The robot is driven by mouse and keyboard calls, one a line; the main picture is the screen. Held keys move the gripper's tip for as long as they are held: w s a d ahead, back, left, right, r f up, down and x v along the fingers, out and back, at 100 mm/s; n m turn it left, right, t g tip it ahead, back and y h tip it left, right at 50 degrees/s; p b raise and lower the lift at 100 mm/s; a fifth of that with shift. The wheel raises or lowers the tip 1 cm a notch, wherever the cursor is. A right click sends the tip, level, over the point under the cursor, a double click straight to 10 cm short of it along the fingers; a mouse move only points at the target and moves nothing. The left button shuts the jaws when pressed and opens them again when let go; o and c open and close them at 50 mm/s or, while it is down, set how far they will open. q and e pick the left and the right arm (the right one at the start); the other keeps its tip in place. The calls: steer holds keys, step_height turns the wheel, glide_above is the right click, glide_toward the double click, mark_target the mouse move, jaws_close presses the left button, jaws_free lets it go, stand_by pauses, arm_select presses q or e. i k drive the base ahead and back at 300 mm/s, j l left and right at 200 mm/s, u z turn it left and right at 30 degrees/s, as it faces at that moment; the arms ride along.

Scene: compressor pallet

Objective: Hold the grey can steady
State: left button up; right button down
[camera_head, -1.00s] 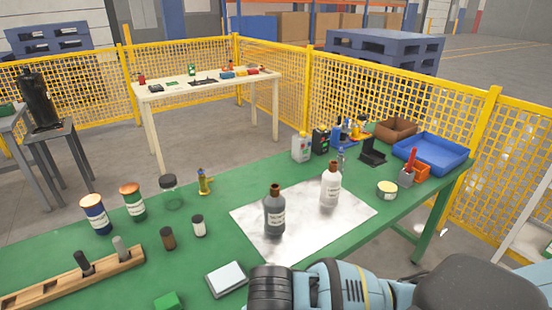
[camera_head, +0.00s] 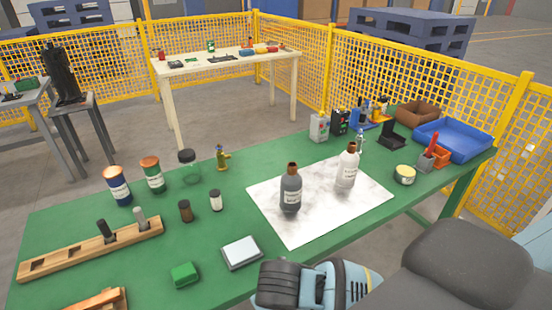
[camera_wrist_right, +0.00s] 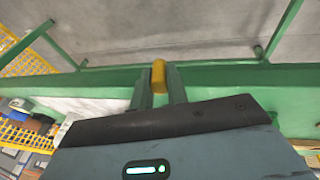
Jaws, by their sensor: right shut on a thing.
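A light grey can (camera_head: 319,127) with a label stands upright at the back of the green table in the head view, left of a black can (camera_head: 340,122). Neither gripper touches it. A dark grey bottle (camera_head: 291,192) and a white bottle (camera_head: 347,168) stand on the pale sheet. In the right wrist view my right gripper (camera_wrist_right: 159,78) is shut on a small yellow thing (camera_wrist_right: 158,74), near the table's green edge. What this yellow thing is cannot be told. The head view shows part of my right arm at the bottom, not its gripper. My left gripper is not in view.
The green table (camera_head: 90,230) holds several jars, a wooden rack (camera_head: 70,255), a white-topped box (camera_head: 241,253) and a green block (camera_head: 184,275). A blue tray (camera_head: 455,139) and brown bin (camera_head: 418,112) stand at back right. Yellow mesh fencing (camera_head: 350,70) runs behind.

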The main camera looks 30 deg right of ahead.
mark_target(291, 205)
steer(key=l+u, duration=0.35)
steer(key=k+l+u, duration=0.1)
steer(key=l+u, duration=0.25)
steer(key=k+l+u, duration=0.15)
steer(key=l, duration=0.15)
steer(key=k+l+u, duration=0.15)
steer(key=l, duration=0.15)
steer(key=k+l, duration=0.15)
steer(key=l, duration=0.2)
steer(key=k+l, duration=0.15)
steer(key=l, duration=0.2)
steer(key=k+l, duration=0.2)
steer(key=l, duration=0.15)
steer(key=k+l+u, duration=0.1)
steer(key=l, duration=0.25)
